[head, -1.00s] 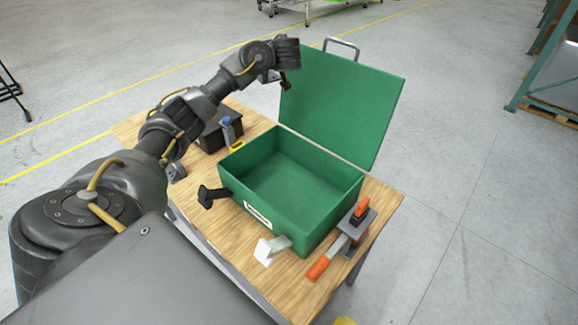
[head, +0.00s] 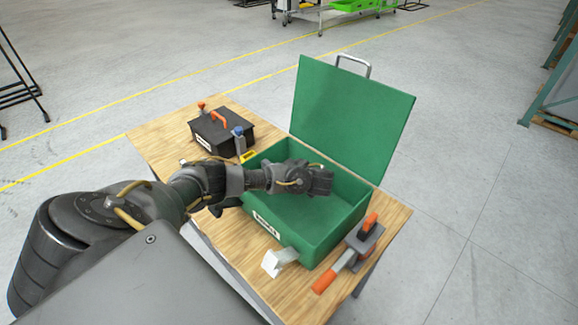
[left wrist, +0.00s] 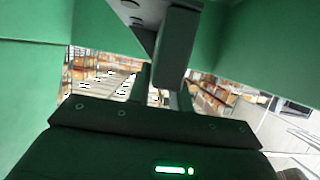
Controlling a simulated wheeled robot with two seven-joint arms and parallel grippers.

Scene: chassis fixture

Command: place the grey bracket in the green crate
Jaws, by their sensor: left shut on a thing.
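The green crate (head: 318,236) stands on the table with its lid open at the back. My left gripper (head: 320,182) is over the crate's opening, inside its outline in the head view. In the left wrist view it is shut on the grey bracket (left wrist: 150,15), whose plate with dark holes shows at the top. Green crate walls surround it there. In the head view the gripper hides the bracket, so I cannot tell whether it touches the crate floor. My right gripper is not in view.
A black box (head: 222,135) with an orange handle is at the table's far left. A white bracket-like piece (head: 278,261) lies before the crate. An orange-handled clamp (head: 352,250) is at its right. The raised lid (head: 350,115) blocks the back.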

